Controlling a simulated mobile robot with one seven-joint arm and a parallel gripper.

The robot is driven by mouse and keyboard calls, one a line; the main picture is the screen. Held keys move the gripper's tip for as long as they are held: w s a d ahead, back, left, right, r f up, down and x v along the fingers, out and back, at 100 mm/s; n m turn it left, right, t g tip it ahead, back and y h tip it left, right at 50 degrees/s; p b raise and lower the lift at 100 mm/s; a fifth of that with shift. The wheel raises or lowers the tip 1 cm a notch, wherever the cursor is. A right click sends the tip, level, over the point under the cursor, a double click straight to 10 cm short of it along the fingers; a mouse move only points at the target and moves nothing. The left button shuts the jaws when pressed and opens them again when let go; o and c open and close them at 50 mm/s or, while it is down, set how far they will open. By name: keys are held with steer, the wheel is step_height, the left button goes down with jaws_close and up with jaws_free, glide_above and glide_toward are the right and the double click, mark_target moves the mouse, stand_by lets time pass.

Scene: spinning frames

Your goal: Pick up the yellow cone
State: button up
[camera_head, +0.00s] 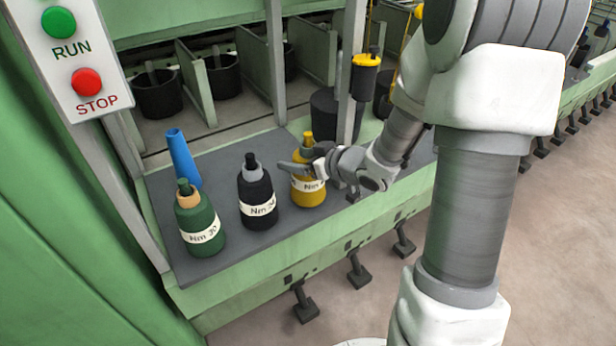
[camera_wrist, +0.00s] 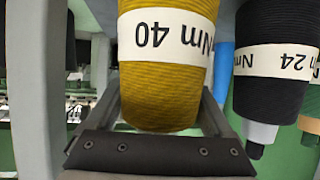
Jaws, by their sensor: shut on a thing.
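The yellow cone (camera_head: 308,194), with a white band, is upright at the right end of the row on the dark grey mat (camera_head: 190,262). It looks to be on the mat, though I cannot tell if its base touches. In the wrist view the yellow cone (camera_wrist: 165,85) appears upside down, its band reading "Nm 40". My gripper (camera_head: 300,168) reaches in from the right and is shut on the cone's upper part. In the wrist view the fingers of my gripper (camera_wrist: 162,112) lie on either side of the cone's narrow end, whose tip is hidden.
A black cone (camera_head: 257,190) stands just left of the yellow one. A green cone (camera_head: 199,222) and a blue empty tube (camera_head: 182,158) stand further left. A grey upright post (camera_head: 350,85) rises close behind my gripper. The mat's front strip is clear.

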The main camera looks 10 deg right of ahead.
jaws_close()
steer(key=shift+r, duration=0.15)
step_height(320, 180, up, 10)
steer(key=p, duration=0.5)
